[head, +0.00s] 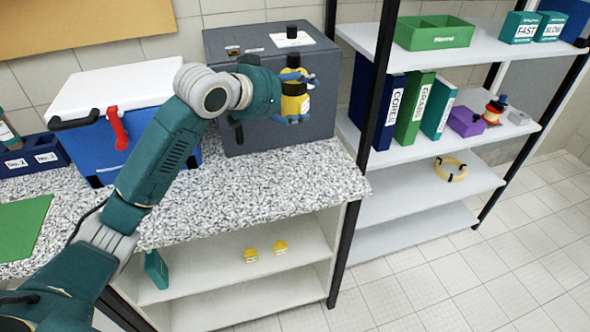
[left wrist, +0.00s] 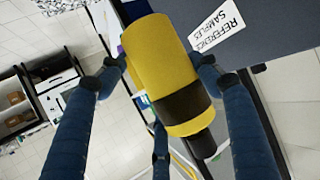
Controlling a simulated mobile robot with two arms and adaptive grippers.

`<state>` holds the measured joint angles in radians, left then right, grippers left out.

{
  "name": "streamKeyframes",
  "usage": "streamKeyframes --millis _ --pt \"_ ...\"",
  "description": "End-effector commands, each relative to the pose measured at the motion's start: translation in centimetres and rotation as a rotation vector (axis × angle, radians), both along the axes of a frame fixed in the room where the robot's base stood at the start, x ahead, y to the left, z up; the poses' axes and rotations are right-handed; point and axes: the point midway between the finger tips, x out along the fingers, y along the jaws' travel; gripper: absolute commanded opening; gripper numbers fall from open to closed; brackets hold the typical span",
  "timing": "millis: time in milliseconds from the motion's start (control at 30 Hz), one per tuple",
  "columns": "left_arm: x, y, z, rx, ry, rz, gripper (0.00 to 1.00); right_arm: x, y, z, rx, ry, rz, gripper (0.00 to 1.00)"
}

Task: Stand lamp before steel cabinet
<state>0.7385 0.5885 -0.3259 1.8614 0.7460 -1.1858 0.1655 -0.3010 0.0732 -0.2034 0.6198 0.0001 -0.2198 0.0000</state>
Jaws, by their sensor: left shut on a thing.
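The lamp (head: 291,104), a yellow cylinder with a black band and a dark narrower end, is held in my left gripper (head: 297,98). In the head view it looks upright, in front of the grey steel cabinet (head: 255,115) that stands at the back of the speckled counter. In the left wrist view the blue fingers (left wrist: 165,80) are on both sides of the lamp (left wrist: 158,55). The cabinet (left wrist: 280,35) with its "Reference samples" label is beside it there. My right gripper is not in view.
A blue box with a white lid (head: 110,85) and red handle stands left of the cabinet. A shelf rack (head: 425,205) with binders (head: 415,108) and a green tray (head: 435,32) is on the right. The speckled counter (head: 285,185) is clear in front of the cabinet.

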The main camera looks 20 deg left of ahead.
Motion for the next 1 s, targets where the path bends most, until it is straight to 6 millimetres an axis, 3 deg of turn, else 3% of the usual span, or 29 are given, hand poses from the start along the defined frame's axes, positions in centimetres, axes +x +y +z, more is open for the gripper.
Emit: streamKeyframes --millis 200,500,1000 --pt "-0.2 0.0 -5.4 -0.002 0.008 0.0 0.19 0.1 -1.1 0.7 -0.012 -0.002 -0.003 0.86" --pt "-0.1 0.0 -12.6 -0.001 0.003 -0.001 0.19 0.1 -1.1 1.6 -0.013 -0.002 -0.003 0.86" --pt "-0.1 0.0 -18.6 -0.002 0.001 -0.001 0.19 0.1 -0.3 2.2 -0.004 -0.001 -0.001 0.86"
